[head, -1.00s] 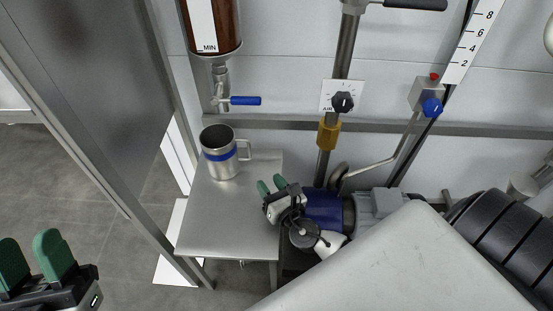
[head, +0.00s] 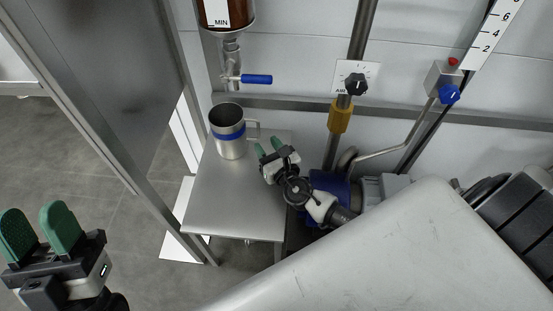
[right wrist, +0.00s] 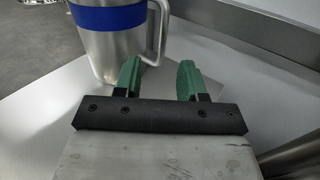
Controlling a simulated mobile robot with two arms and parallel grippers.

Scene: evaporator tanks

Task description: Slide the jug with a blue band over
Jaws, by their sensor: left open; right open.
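The steel jug with a blue band (head: 229,137) stands upright on the small steel table (head: 225,195), towards its back, with its handle to the right. In the right wrist view the jug (right wrist: 112,42) is ahead and left, its handle just beyond the fingertips. My right gripper (head: 268,149) is open, with green fingers, close to the jug's right side near the handle. Its fingers (right wrist: 158,76) are empty; whether the left one touches the jug I cannot tell. My left gripper (head: 40,232) is open and empty at the lower left, away from the table.
A pipe with a blue-handled valve (head: 256,79) hangs above the jug, under a sight glass with brown liquid (head: 228,12). A metal frame post (head: 110,160) stands left of the table. The table's front part is bare.

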